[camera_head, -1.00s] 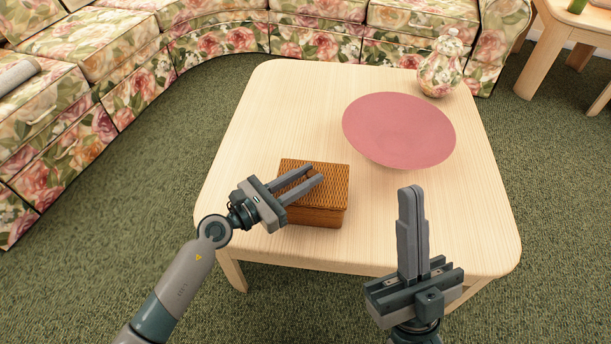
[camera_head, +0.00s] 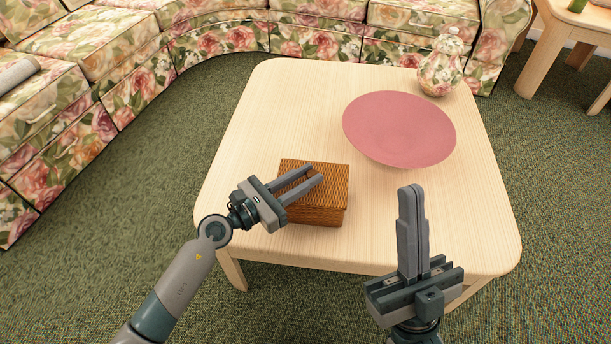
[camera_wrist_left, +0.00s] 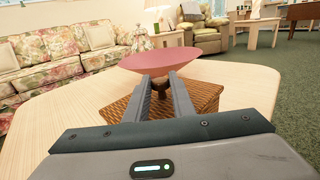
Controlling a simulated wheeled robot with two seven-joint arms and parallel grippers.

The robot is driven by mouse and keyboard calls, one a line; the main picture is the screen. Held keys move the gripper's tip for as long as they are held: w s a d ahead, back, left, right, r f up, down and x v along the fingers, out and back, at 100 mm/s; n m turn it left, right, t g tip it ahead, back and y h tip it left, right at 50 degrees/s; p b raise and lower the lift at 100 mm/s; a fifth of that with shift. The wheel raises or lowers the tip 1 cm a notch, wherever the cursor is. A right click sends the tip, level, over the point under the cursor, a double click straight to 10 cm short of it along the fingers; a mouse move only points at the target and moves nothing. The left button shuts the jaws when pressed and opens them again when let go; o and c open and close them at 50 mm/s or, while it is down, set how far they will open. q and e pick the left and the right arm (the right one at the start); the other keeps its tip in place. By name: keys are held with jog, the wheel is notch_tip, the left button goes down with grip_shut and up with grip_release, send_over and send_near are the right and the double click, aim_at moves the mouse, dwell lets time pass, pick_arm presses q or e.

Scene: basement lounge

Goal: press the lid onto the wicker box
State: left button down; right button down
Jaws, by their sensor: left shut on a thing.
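The brown wicker box (camera_head: 322,217) stands near the front of the table. Its woven lid (camera_head: 335,185) lies on top and looks level; I cannot tell whether any gap is left under it. My left gripper (camera_head: 312,175) reaches over the lid from the left, its fingers shut on a small dark brown part of the lid, likely its knob, which shows between the fingertips in the left wrist view (camera_wrist_left: 160,86). The fingers hide part of the lid. My right gripper (camera_head: 411,188) is shut and empty, pointing up, right of the box.
A pale wooden table (camera_head: 270,110) bears the box. A wide pink bowl (camera_head: 399,128) stands behind and right of the box, and a floral lidded jar (camera_head: 440,70) at the back right corner. The table's back left is clear. A floral sofa (camera_head: 110,75) curves around behind.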

dwell(0.3)
pick_arm(q)
jog(key=c, duration=0.9)
grip_release()
jog(key=shift+c, duration=0.2)
